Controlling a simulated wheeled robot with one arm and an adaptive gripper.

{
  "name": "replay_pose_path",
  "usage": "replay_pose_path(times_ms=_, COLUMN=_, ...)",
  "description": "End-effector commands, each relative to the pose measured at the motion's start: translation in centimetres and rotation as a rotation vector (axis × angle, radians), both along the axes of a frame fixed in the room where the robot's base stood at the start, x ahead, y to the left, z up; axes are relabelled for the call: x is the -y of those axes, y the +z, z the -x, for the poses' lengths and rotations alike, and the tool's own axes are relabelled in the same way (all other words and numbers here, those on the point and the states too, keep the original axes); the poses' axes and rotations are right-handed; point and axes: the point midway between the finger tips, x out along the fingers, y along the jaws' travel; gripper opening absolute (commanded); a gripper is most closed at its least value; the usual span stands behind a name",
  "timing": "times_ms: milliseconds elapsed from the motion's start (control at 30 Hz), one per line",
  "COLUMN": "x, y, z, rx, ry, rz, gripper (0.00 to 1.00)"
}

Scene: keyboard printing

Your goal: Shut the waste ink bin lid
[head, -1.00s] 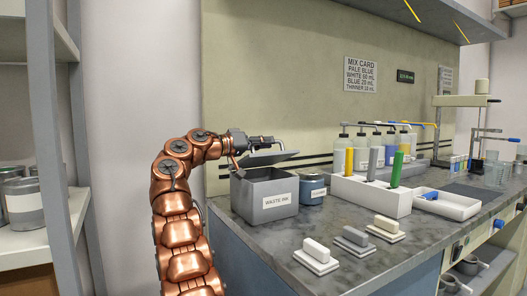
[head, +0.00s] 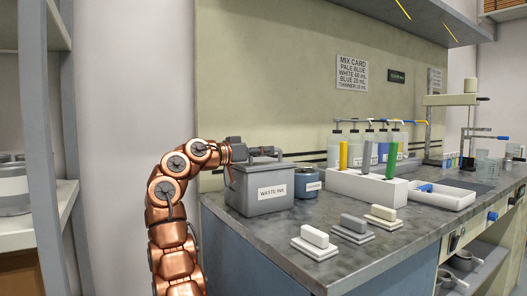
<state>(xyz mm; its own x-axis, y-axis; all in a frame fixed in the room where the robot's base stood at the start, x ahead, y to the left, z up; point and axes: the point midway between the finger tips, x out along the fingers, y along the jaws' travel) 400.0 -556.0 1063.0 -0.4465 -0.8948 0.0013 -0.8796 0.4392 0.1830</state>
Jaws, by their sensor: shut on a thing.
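The waste ink bin (head: 272,205) is a grey box with a "WASTE INK" label, standing at the left end of the counter. Its grey lid (head: 262,163) now lies down flat or nearly flat over the box top; a small gap cannot be ruled out. My gripper (head: 270,152) is at the lid, reaching over it from the left, and is shut on it. The fingertips are small and partly hidden in this view.
A white rack (head: 366,188) with coloured tubes and a white tray (head: 443,197) are further right. Several blocks on pads, including a grey one (head: 353,227), lie toward the counter's front edge.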

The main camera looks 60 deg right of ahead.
Motion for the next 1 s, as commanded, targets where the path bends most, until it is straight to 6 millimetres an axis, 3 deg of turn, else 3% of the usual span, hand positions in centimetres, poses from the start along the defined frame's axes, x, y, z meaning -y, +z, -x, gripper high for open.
replay_pose_path(times_ms=400, x=-0.01, y=-0.47, z=-0.19, rx=0.003, ry=0.001, rz=-0.006, gripper=0.0)
replay_pose_path(times_ms=433, x=-0.01, y=-0.47, z=-0.19, rx=0.003, ry=0.001, rz=-0.006, gripper=0.17)
replay_pose_path(times_ms=633, x=0.03, y=-0.33, z=-0.04, rx=0.003, ry=-0.002, rz=-0.003, gripper=0.38)
replay_pose_path(times_ms=1000, x=-0.19, y=-0.2, z=-0.09, rx=0.003, ry=-0.001, rz=0.0, gripper=0.39)
